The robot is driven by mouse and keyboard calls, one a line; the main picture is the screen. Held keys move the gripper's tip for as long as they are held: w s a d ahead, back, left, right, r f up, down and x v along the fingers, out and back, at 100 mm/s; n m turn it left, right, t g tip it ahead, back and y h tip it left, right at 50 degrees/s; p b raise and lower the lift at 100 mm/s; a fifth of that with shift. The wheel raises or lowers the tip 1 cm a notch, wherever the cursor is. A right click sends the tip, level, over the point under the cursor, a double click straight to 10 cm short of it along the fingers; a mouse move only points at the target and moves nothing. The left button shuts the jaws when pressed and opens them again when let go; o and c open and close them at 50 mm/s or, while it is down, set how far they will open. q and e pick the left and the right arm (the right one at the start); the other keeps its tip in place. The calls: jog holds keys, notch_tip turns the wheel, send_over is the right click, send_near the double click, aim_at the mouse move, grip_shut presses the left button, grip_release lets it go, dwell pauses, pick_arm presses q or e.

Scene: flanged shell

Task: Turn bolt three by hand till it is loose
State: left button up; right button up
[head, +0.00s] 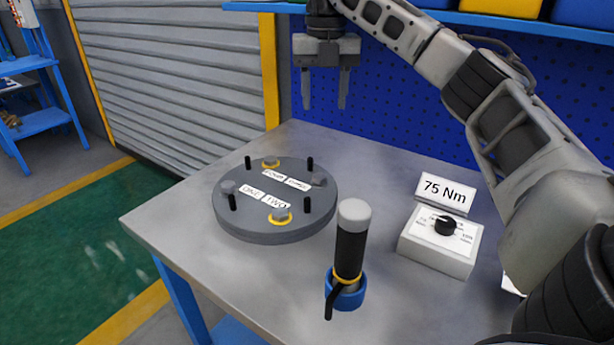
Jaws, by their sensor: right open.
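The round grey flanged shell (262,232) lies on the table, with white labels reading ONE, TWO, FOUR and what looks like THREE. Bolt three (319,180) seems to be the grey head at the disc's right edge, beside that last label; I see no yellow ring around it. Bolt two (280,215) at the front and bolt four (270,163) at the back have yellow rings. Bolt one (227,187) is at the left. My right gripper (325,104) is open and empty, fingers down, above and behind the disc, apart from it. My left gripper is out of view.
A black tool (350,250) with a grey top stands in a blue ring holder (348,298) in front of the disc. A white dial box (437,246) and a 75 Nm sign (445,194) stand to the right. Short black pins rise from the disc between the bolts.

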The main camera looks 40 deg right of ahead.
aim_at(320, 177)
jog(key=f, duration=1.7)
jog(key=shift+w+b, duration=0.25)
jog(key=shift+b, duration=0.1)
jog(key=shift+r, duration=0.1)
jog(key=c, duration=1)
